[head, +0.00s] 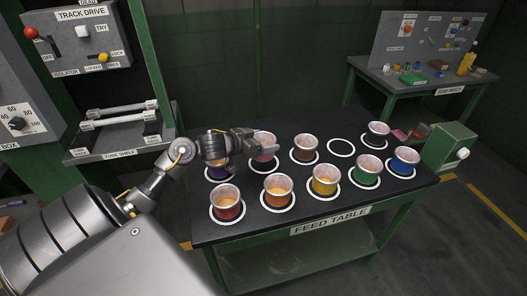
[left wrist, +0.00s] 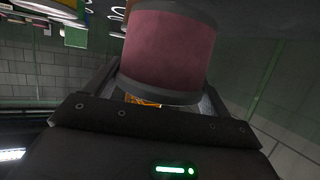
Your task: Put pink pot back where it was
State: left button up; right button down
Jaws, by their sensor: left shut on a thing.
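The pink pot (head: 264,144) is at the back left of the feed table, its open top facing up. My left gripper (head: 250,146) reaches it from the left and is shut on it. In the left wrist view the pink pot (left wrist: 168,48) fills the space ahead of the gripper's dark body. I cannot tell whether its base touches the table. An empty white ring (head: 341,147) lies in the back row, right of the brown pot (head: 304,149). My right gripper is not in view.
Several other pots stand in white rings on the feed table (head: 240,235), including an orange pot (head: 278,190) and a yellow pot (head: 325,180) in front. A purple pot (head: 216,170) stands close under my left arm. A green box (head: 449,146) is at the right end.

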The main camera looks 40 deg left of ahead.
aim_at(266, 142)
pick_arm(q)
jog(key=shift+w+a+f, duration=0.35)
jog(key=shift+w+f, duration=0.2)
jog(key=shift+f, duration=0.15)
jog(key=shift+w+a+f, duration=0.35)
jog(key=shift+w+f, duration=0.15)
jog(key=shift+f, duration=0.15)
notch_tip(266, 142, down, 3)
jog(key=shift+w+a, duration=0.1)
jog(key=shift+w, duration=0.05)
jog(key=shift+f, duration=0.25)
jog(key=shift+f, duration=0.1)
jog(key=o, duration=1)
jog(key=shift+o, duration=0.2)
jog(key=v, duration=1.2)
